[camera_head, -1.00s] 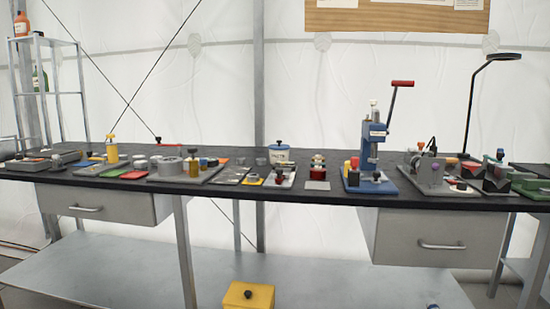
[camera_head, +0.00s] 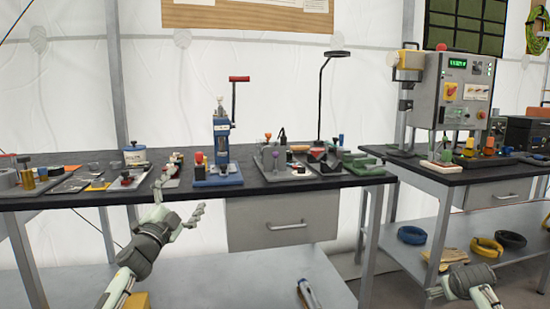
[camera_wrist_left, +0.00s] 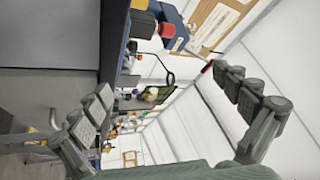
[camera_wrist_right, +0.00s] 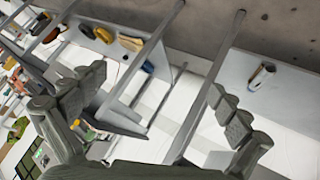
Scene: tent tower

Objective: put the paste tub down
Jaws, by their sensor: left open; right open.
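The paste tub (camera_head: 134,155) is white with a blue lid and a dark label. It stands upright on the black bench top (camera_head: 90,198), toward the back, in the left part of the head view. My left gripper (camera_head: 179,197) is in front of the bench's front edge, to the right of and nearer than the tub. It is open and empty, and its spread fingers also show in the left wrist view (camera_wrist_left: 162,85). My right gripper (camera_head: 470,288) is low at the right, and the right wrist view (camera_wrist_right: 157,84) shows it open and empty. I cannot make out the tub in either wrist view.
A blue press (camera_head: 218,150) with a red-handled lever stands right of the tub. Small parts and trays crowd the bench around it. A second bench (camera_head: 470,178) at the right carries a grey control box (camera_head: 460,92). The lower shelf (camera_head: 250,280) is mostly clear.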

